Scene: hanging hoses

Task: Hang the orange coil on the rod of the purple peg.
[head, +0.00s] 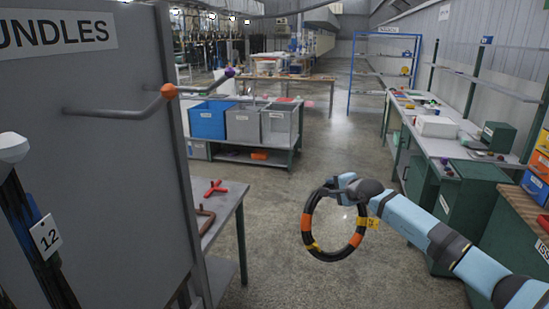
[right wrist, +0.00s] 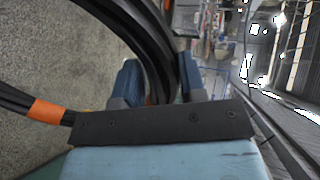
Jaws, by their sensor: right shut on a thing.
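The orange coil (head: 307,222) is a black hose ring with orange bands and a yellow tag, hanging over the open floor in the head view. My right gripper (head: 338,184) is shut on its top. In the right wrist view the black hose (right wrist: 155,50) passes between the blue fingers (right wrist: 145,85), with an orange band (right wrist: 45,110) at left. The purple peg (head: 229,72) is a grey bent rod with a purple tip, on the grey panel at upper left. The coil is below and right of it, apart from it. My left gripper is not in view.
A second rod with an orange tip (head: 168,91) stands nearer on the panel (head: 110,170). A dark bundle tagged 12 (head: 46,236) hangs at far left. A table (head: 226,200) with a red part (head: 215,188) stands behind the panel. The floor around the coil is clear.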

